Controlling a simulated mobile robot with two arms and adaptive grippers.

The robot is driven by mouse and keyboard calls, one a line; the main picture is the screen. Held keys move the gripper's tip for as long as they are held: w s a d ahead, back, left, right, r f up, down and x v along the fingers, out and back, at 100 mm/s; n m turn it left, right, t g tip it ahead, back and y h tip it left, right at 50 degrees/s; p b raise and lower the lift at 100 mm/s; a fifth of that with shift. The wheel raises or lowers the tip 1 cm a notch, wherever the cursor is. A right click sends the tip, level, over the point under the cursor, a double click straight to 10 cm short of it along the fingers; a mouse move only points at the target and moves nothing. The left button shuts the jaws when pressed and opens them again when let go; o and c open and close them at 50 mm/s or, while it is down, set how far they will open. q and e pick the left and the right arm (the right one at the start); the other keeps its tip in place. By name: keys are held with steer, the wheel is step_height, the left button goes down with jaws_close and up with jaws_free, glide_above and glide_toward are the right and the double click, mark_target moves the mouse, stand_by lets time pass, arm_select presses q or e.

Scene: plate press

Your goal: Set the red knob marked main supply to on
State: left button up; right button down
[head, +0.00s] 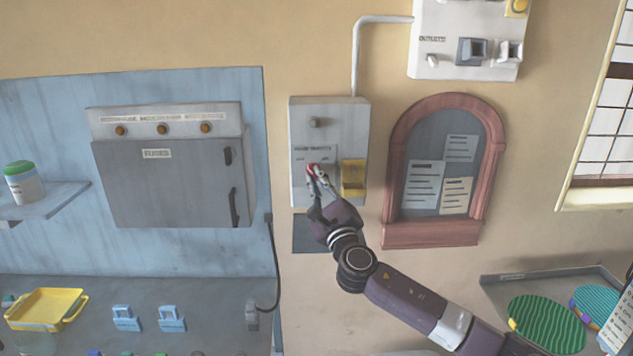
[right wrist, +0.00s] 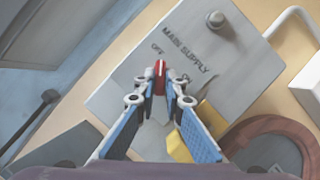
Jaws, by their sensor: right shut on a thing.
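The red knob (head: 311,169) sits on the front of the grey main supply box (head: 302,112) on the wall. In the right wrist view the knob (right wrist: 160,72) shows a white line that points toward the OFF label (right wrist: 158,48); the ON label (right wrist: 186,78) is to its right. My right gripper (head: 316,174) is shut on the knob, one fingertip on each side, as the right wrist view also shows (right wrist: 161,82). The fingers hide the knob's lower part. My left gripper is not in view.
A yellow part (head: 353,180) sits right of the knob on the same box. A grey fuse cabinet (head: 165,190) is to the left, an arched red-framed notice board (head: 393,170) to the right. A conduit (head: 356,55) rises from the box to the outlets panel (head: 440,55).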

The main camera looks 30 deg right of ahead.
steer(key=shift+w+a+m+g+h+b, duration=0.15)
steer(key=shift+m+g+h+b, duration=1.2)
steer(key=shift+m, duration=2.7)
steer(key=shift+w+a+m+g+h+b, duration=0.15)
steer(key=shift+m+g+h+b, duration=0.65)
steer(key=shift+m+h+b, duration=2.2)
steer(key=shift+a+m+g+h+b, duration=0.3)
steer(key=shift+m+g+h, duration=0.55)
steer(key=shift+m, duration=4.3)
steer(key=shift+d+g+y, duration=0.1)
steer(key=shift+g+y, duration=0.2)
steer(key=c, duration=2)
jaws_free()
steer(key=v, duration=1.2)
